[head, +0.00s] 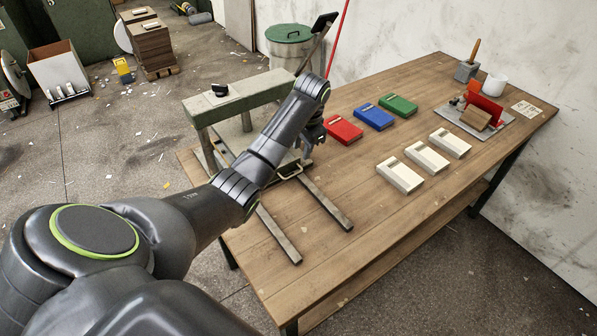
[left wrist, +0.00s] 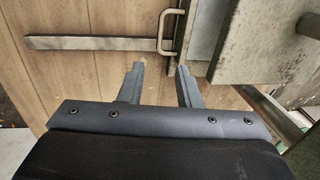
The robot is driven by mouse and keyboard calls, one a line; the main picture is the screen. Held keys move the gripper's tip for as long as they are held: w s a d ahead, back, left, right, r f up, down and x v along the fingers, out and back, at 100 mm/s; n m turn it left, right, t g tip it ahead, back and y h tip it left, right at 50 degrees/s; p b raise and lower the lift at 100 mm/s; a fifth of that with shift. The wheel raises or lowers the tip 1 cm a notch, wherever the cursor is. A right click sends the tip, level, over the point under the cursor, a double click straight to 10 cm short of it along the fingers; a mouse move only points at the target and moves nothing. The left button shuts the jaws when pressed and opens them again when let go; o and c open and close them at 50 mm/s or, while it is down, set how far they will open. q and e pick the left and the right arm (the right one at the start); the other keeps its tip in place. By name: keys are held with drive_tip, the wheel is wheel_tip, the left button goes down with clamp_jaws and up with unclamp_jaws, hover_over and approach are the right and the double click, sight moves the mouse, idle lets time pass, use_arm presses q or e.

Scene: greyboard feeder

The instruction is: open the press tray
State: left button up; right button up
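The press (head: 238,98) is a worn grey-green frame on the table's left side, with a black knob on top. Two bare metal rails (head: 325,203) run out from it toward the table's front edge. The tray handle (head: 290,174), a small brass-coloured loop, is at the press front, between the rails. The tray itself is mostly hidden. My left gripper (head: 313,136) is beside the press, partly hidden by its own arm. In the left wrist view its fingers (left wrist: 160,70) are apart and empty, and the handle (left wrist: 163,32) is just ahead of the fingertips, not between them.
Red (head: 342,130), blue (head: 373,117) and green (head: 398,104) boxes lie right of the press. Several white boxes (head: 400,175) lie nearer the front. A grey plate with a red fixture (head: 485,108) is at the far right. The front middle of the table (head: 350,250) is clear.

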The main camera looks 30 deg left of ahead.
use_arm(q)
drive_tip(key=f, duration=0.3)
drive_tip(key=a+f, duration=0.1)
drive_tip(key=f, duration=0.6)
drive_tip(key=shift+w+a+p, duration=0.3)
drive_tip(key=shift+p, duration=0.1)
drive_tip(key=shift+c, duration=0.2)
clamp_jaws()
